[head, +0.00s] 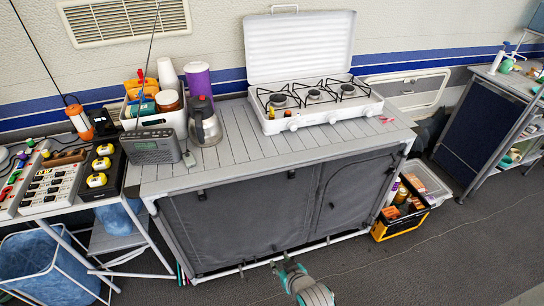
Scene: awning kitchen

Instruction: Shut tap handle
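No tap handle can be made out for certain. At the top right, a small white upright fitting (496,61) with a thin curved top stands on the far right counter (492,78). It may be a tap, but it is too small to tell, and its handle cannot be picked out. My gripper (285,261) is low at the bottom middle, in front of the grey cabinet, far from that fitting. Its fingers are small and dark against the cabinet's lower edge, so I cannot tell whether they are open or shut. I see nothing held in it.
A white gas stove (305,117) with its lid up stands on the slatted cabinet top (230,157). A radio (152,146) and kettle (205,127) stand left of it. A black-and-yellow crate (400,229) sits on the floor at right. The floor at lower right is clear.

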